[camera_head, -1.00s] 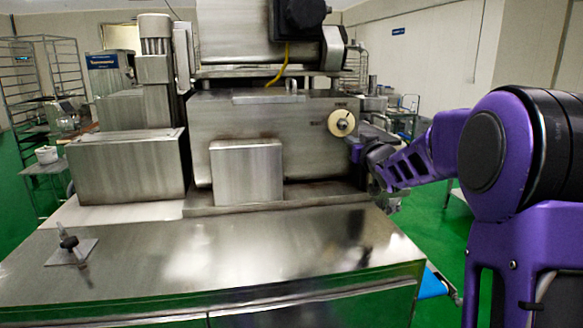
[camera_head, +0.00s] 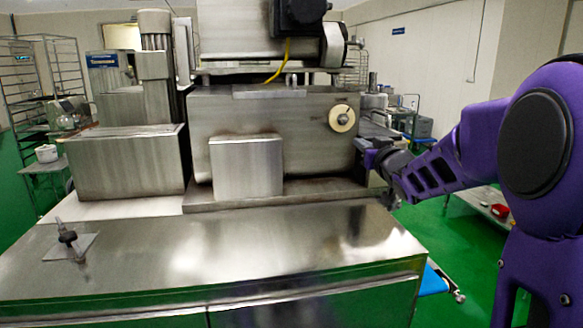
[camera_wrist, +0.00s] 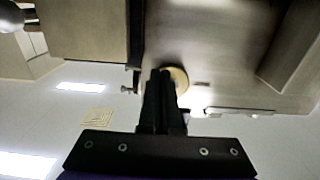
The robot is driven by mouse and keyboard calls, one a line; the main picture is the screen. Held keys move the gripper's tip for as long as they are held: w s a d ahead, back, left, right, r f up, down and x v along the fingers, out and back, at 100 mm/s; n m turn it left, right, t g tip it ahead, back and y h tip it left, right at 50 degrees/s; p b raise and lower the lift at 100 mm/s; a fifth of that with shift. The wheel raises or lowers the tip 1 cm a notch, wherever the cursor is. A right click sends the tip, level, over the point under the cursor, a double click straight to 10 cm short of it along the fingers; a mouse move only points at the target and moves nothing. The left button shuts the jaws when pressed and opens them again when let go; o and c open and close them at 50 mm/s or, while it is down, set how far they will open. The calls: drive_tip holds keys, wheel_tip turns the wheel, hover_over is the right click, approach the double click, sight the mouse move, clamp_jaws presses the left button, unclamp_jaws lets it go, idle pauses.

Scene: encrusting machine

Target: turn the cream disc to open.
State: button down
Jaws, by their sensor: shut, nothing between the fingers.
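The cream disc (camera_head: 342,127) is a round plate with a dark metal hub. It is on the right part of the steel machine's front (camera_head: 300,112). In the wrist view the disc (camera_wrist: 181,77) shows behind the fingers, partly hidden by them. My gripper (camera_wrist: 160,73) is shut and empty, its dark fingers overlapping the disc in that view. In the head view my gripper (camera_head: 368,152) is just right of and below the disc, apart from it in the picture. Whether the fingertips touch the disc cannot be told.
A steel box (camera_head: 246,168) juts from the machine's front, left of the disc. Green floor (camera_head: 440,230) is open at right, with a blue belt end (camera_head: 432,281) low down.

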sight(349, 127)
drive_tip(key=shift+f, duration=0.1)
drive_tip(key=shift+w+a+n+b, duration=0.4)
drive_tip(key=shift+w+n+b, duration=0.55)
drive_tip(key=shift+n+b, duration=0.05)
drive_tip(key=shift+w+a+n+b, duration=0.35)
drive_tip(key=shift+w+n+b, duration=0.55)
drive_tip(key=shift+n+b, duration=0.1)
drive_tip(key=shift+w+a+n+b, duration=0.4)
drive_tip(key=shift+w+n+b, duration=0.55)
drive_tip(key=shift+n, duration=0.05)
drive_tip(key=shift+r+p, duration=0.4)
drive_tip(key=shift+r, duration=0.15)
drive_tip(key=shift+w+d+r+p, duration=0.15)
drive_tip(key=shift+d+r+p, duration=0.45)
drive_tip(key=shift+p, duration=0.7)
drive_tip(key=shift+d+f, duration=0.1)
drive_tip(key=shift+f, duration=0.1)
drive_tip(key=shift+d+f, duration=0.2)
drive_tip(key=shift+f, duration=0.1)
drive_tip(key=shift+s+d+f+b, duration=0.1)
drive_tip(key=shift+s+d+b, duration=0.15)
drive_tip(key=shift+s, duration=0.7)
drive_tip(key=shift+s+d+b, duration=0.15)
drive_tip(key=shift+s+d, duration=0.05)
drive_tip(key=shift+s, duration=0.8)
drive_tip(key=shift+s+d+f+b, duration=0.1)
drive_tip(key=shift+s+d+b, duration=0.15)
drive_tip(key=shift+s, duration=0.7)
